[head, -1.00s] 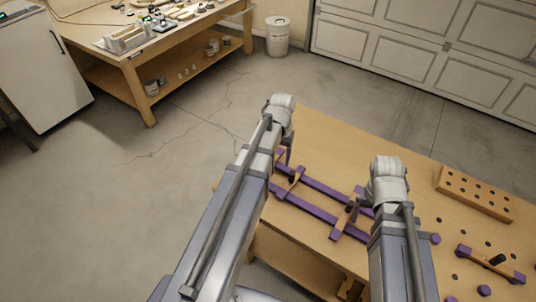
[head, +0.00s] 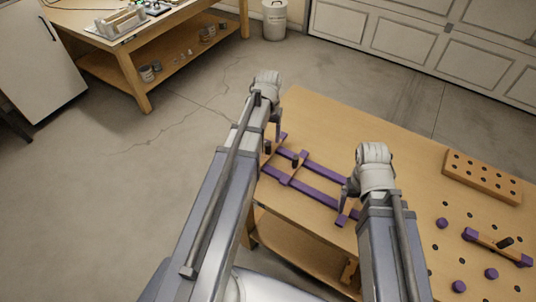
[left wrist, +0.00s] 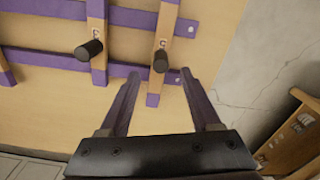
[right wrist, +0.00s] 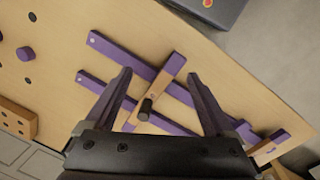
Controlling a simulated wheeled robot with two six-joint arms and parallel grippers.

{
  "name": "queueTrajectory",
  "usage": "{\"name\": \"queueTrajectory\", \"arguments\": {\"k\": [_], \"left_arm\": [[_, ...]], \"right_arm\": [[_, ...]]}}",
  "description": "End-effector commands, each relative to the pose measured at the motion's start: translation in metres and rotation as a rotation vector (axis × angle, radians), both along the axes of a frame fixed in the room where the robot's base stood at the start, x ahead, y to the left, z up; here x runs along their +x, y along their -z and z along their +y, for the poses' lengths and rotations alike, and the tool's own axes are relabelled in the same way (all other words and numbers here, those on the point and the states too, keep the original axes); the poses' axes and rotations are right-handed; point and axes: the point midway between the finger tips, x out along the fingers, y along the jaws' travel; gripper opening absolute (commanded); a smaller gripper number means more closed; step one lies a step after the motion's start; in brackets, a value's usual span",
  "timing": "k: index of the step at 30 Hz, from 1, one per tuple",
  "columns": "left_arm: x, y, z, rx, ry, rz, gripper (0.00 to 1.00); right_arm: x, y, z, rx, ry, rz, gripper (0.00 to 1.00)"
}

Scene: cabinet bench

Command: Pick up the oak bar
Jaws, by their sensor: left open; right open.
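Several tan wooden crossbars with purple ends and black knobs lie across two long purple rails (head: 318,171) on the bench; I cannot tell which is the oak bar. My left gripper (head: 272,132) is open and empty at the far left end of the rails. In the left wrist view a crossbar (left wrist: 167,22) runs toward the open jaws (left wrist: 162,88); its knob and purple end show between the fingers. Another crossbar (left wrist: 97,12) lies to its left. My right gripper (head: 346,192) is open over the near right crossbar. In the right wrist view this crossbar (right wrist: 172,67) and its knob lie between the fingers.
A tan block with holes (head: 482,177) lies at the bench's right. Nearer are a loose purple-ended bar (head: 484,240) with a black knob and several purple pegs among holes. The bench middle behind the rails is clear. Another workbench (head: 125,60) stands far left.

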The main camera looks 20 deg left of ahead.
Motion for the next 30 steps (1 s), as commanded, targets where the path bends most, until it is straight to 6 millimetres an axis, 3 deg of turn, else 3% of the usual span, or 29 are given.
{"name": "queueTrajectory", "arguments": {"k": [13,23,30], "left_arm": [[-0.001,0.048,0.001,0.000,0.000,0.000,0.64],[-0.001,0.051,0.001,0.000,0.000,0.000,0.64],[-0.001,0.051,0.001,0.000,0.000,0.000,0.38]], "right_arm": [[0.000,0.048,0.000,0.000,0.000,0.000,0.88],[0.000,0.051,0.000,0.000,0.000,0.000,0.88],[0.000,0.051,0.000,0.000,0.000,0.000,0.88]]}}
